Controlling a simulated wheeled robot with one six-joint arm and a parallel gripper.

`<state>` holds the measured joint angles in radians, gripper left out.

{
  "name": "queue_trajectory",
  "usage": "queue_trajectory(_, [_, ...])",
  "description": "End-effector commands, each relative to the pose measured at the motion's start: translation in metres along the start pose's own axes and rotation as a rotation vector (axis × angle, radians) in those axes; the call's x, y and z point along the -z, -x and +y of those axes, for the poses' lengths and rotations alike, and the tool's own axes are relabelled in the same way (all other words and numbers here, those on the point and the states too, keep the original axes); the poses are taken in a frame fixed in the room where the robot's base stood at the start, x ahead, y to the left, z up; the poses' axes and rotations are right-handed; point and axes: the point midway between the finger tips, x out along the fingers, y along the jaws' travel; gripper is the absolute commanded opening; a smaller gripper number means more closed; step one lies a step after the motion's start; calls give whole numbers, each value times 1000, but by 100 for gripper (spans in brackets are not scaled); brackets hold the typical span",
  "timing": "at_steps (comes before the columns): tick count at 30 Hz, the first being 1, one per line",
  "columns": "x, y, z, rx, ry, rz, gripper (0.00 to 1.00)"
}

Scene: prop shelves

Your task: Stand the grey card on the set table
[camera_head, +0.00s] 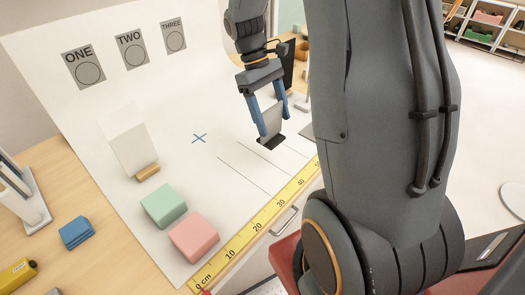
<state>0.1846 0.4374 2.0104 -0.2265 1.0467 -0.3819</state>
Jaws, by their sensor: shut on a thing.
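My gripper (267,133) points down over the right part of the white set table (200,185), its two blue fingers shut on the grey card (271,118). The card is upright or slightly tilted between the fingertips, with a dark base (271,143) at its lower end. The base is close to the table, near thin dark lines; I cannot tell whether it touches. The fingers hide the card's side edges.
A white card (130,140) stands on a wooden foot (148,172) at left. A green block (164,206) and a pink block (194,236) sit nearer. A yellow ruler (262,213) runs along the front edge. The surface around a blue cross (199,138) is clear.

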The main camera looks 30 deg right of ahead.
Motion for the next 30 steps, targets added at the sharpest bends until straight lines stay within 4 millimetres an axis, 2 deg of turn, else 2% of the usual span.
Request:
queue_trajectory(9, [15, -41, 0, 1, 4, -4, 47])
queue_trajectory(16, [22, -58, 0, -1, 2, -2, 47])
queue_trajectory(22, [32, -82, 0, 1, 3, -3, 47])
queue_trajectory(30, [37, -92, 0, -1, 1, 0, 47])
